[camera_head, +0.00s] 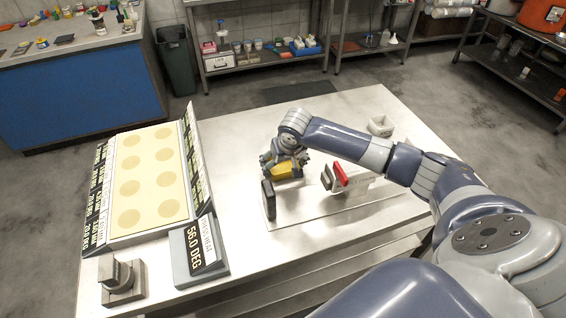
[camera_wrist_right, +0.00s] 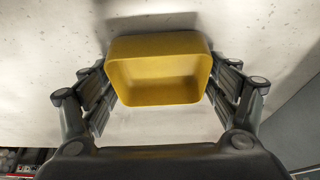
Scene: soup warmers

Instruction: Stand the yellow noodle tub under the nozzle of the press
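The yellow noodle tub (camera_head: 288,170) is at the middle of the steel table, with my right gripper (camera_head: 285,158) over it. In the right wrist view the tub (camera_wrist_right: 160,75) sits between the two fingers (camera_wrist_right: 160,95), which press on its left and right walls. Its open side faces the camera and it looks empty. I cannot tell whether its base touches the table. Just nearer stands a device, likely the press, with a pale base plate (camera_head: 310,210), a dark upright block (camera_head: 268,199) and a red part (camera_head: 341,174). I cannot make out its nozzle. My left gripper is out of view.
A tray with round yellow marks (camera_head: 150,175) and labelled sides fills the table's left. A grey display block (camera_head: 199,248) reading 56.0 DEG and a small metal block (camera_head: 122,279) stand at the front left. A small pale container (camera_head: 381,126) stands at the right. The table's far middle is clear.

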